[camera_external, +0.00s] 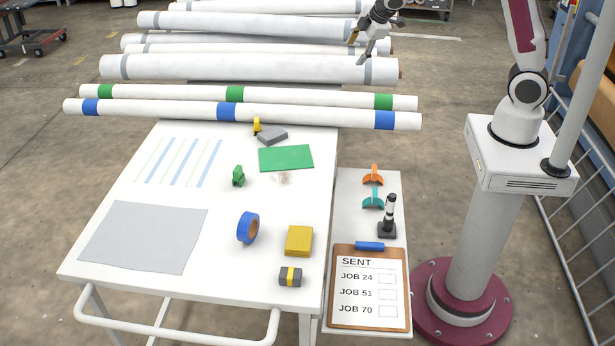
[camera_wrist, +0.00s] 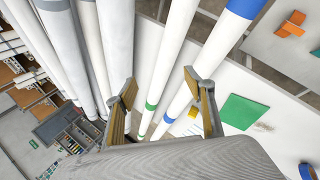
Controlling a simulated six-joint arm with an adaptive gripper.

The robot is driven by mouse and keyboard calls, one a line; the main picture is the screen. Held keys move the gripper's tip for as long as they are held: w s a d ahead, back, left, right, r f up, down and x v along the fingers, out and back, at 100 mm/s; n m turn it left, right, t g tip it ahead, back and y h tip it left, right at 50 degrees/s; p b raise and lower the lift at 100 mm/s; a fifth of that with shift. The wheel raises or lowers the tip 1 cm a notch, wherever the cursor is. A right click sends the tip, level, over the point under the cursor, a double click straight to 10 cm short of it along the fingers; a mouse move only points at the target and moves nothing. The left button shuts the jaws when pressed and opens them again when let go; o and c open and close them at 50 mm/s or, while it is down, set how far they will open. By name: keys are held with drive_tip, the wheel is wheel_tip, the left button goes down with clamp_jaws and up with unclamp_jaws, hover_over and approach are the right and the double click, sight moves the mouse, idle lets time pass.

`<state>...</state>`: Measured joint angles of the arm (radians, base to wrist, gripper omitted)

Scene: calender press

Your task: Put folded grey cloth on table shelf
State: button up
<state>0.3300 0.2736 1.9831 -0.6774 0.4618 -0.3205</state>
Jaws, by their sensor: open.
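A small flat grey piece (camera_external: 272,136) lies at the far end of the white table (camera_external: 215,265), just below the rolls. It may be the folded grey cloth, but I cannot tell. A large grey sheet (camera_external: 145,237) lies flat at the table's near left. A narrow white side shelf (camera_external: 345,190) adjoins the table's right side. My gripper (camera_external: 357,50) is open and empty above the long white rolls, apart from the grey piece. In the wrist view, its yellow-lined fingers (camera_wrist: 160,82) stand apart over the rolls, and I cannot make out the grey piece.
Long white rolls (camera_external: 250,67) lie across the back. The table holds a green sheet (camera_external: 286,158), blue tape (camera_external: 248,228) and a yellow stack (camera_external: 299,240). The side shelf carries a clipboard (camera_external: 369,287), a black tool (camera_external: 388,218) and orange (camera_external: 373,175) and teal (camera_external: 373,198) pieces.

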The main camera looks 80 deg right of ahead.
drive_tip(key=w+d+f+n+t+y, duration=0.1)
drive_tip(key=w+d+f+n+t, duration=0.15)
drive_tip(key=w+f+n, duration=0.5)
drive_tip(key=w+d+f+n+t+y, duration=0.25)
drive_tip(key=w+f+n, duration=0.25)
drive_tip(key=w+n, duration=0.6)
drive_tip(key=w+a+f+n+y, duration=0.1)
drive_tip(key=a+n+y, duration=0.1)
drive_tip(key=a+n, duration=0.1)
drive_tip(key=w+a+f+n+g+y, duration=0.1)
drive_tip(key=a+n+y, duration=0.1)
drive_tip(key=n, duration=0.4)
drive_tip(key=w+a+f+n+y, duration=0.2)
drive_tip(key=a+n, duration=0.1)
drive_tip(key=n, duration=0.2)
drive_tip(key=shift+w+a+n, duration=0.1)
drive_tip(key=shift+a+n, duration=0.15)
drive_tip(key=shift+a, duration=0.15)
drive_tip(key=s+a+n+g+y, duration=0.1)
drive_tip(key=n, duration=0.1)
drive_tip(key=s+a+n+g, duration=0.1)
drive_tip(key=a+n, duration=0.1)
drive_tip(key=shift+s+a+r+n+y, duration=0.1)
drive_tip(key=shift+s+n+y, duration=0.25)
drive_tip(key=shift+n, duration=0.05)
drive_tip(key=shift+s+a+r+n, duration=0.1)
drive_tip(key=shift+s+a+n, duration=0.2)
drive_tip(key=shift+n, duration=0.4)
drive_tip(key=shift+w+a, duration=0.1)
drive_tip(key=shift+w, duration=0.05)
